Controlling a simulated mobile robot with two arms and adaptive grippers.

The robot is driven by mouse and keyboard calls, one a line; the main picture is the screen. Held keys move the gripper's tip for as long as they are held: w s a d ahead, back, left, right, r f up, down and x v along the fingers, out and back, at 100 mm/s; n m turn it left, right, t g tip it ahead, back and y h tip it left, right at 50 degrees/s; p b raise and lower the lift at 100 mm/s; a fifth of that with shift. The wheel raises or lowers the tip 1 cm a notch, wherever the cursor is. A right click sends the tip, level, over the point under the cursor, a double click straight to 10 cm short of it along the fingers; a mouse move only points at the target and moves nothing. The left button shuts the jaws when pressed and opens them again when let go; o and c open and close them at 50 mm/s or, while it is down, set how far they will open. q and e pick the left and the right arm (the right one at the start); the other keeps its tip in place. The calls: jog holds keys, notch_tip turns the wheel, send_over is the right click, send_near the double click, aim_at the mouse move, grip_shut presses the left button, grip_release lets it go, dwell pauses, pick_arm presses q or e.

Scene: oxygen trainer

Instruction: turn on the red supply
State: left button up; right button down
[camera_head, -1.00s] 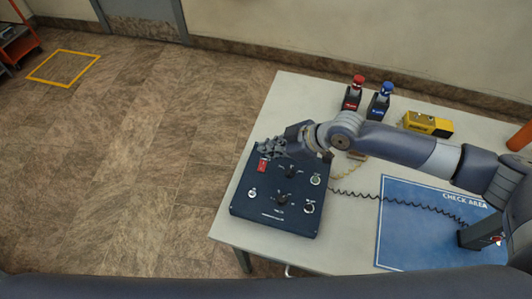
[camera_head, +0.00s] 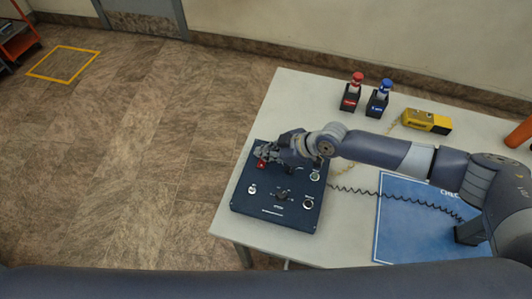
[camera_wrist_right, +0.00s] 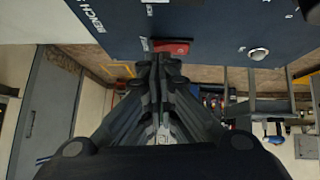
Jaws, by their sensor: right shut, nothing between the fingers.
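The dark blue control box (camera_head: 245,207) lies on the table at its left end, with knobs and round buttons on its top. A red switch (camera_head: 261,163) sits near its far left corner, partly hidden by my gripper. My right gripper (camera_head: 268,155) is shut and empty, its fingertips at the red switch. In the right wrist view the red switch (camera_wrist_right: 172,46) is just beyond the closed fingertips (camera_wrist_right: 158,58); I cannot tell whether they touch. My left gripper is not in view.
A red-topped unit (camera_head: 350,95) and a blue-topped unit (camera_head: 379,98) stand at the back of the table (camera_head: 300,90). A yellow device (camera_head: 427,121) is to their right. A blue mat (camera_head: 400,235) and a coiled black cord (camera_head: 375,193) lie right of the box.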

jog(key=shift+w+f+b, duration=0.1)
jog(key=shift+f+b, duration=0.45)
jog(key=shift+r+p, duration=0.3)
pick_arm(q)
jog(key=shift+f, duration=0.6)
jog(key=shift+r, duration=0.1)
